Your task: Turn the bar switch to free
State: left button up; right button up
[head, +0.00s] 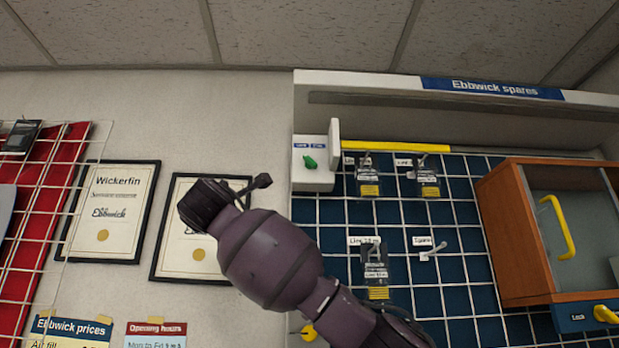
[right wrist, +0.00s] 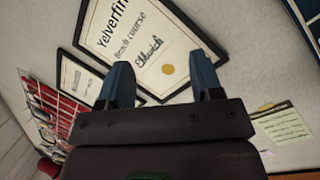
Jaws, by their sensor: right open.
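A white switch box (head: 313,178) is mounted at the upper left corner of the blue tool board in the head view. A small green knob (head: 310,162) sits on its front, slightly tilted, below a small two-part label too small to read surely. A yellow bar (head: 395,146) runs right from the box along the board's top. My right arm reaches up from the lower right, its end left of and below the box. My right gripper (right wrist: 158,62) shows in the right wrist view, its two blue fingers apart and empty, facing framed certificates. My left gripper is out of view.
An orange cabinet (head: 505,235) with a yellow handle stands right. Framed certificates (head: 110,210) hang left of the board. A red panel behind white wire grid (head: 50,190) is far left.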

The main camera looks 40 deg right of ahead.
aim_at(310, 159)
jog(key=s+d+r+m+g+h, duration=0.2)
jog(key=s+d+r, duration=0.2)
jog(key=s+r, duration=0.25)
jog(key=s+d+r+m+g+h, duration=0.2)
jog(key=s+d+r, duration=0.1)
jog(key=s+r, duration=0.4)
jog(key=p+x, duration=0.1)
jog(key=x, duration=0.2)
jog(key=p+x, duration=0.1)
jog(key=x, duration=0.1)
jog(key=p+x, duration=0.1)
jog(key=x, duration=0.2)
jog(key=shift+s+d+f, duration=0.1)
jog(key=shift+s+d, duration=0.1)
jog(key=shift+d, duration=0.35)
jog(key=shift+w+d+p, duration=0.35)
jog(key=shift+d+p, duration=0.1)
jog(key=shift+d, duration=0.05)
jog(key=shift+w+d, duration=0.1)
jog(key=shift+d, duration=0.05)
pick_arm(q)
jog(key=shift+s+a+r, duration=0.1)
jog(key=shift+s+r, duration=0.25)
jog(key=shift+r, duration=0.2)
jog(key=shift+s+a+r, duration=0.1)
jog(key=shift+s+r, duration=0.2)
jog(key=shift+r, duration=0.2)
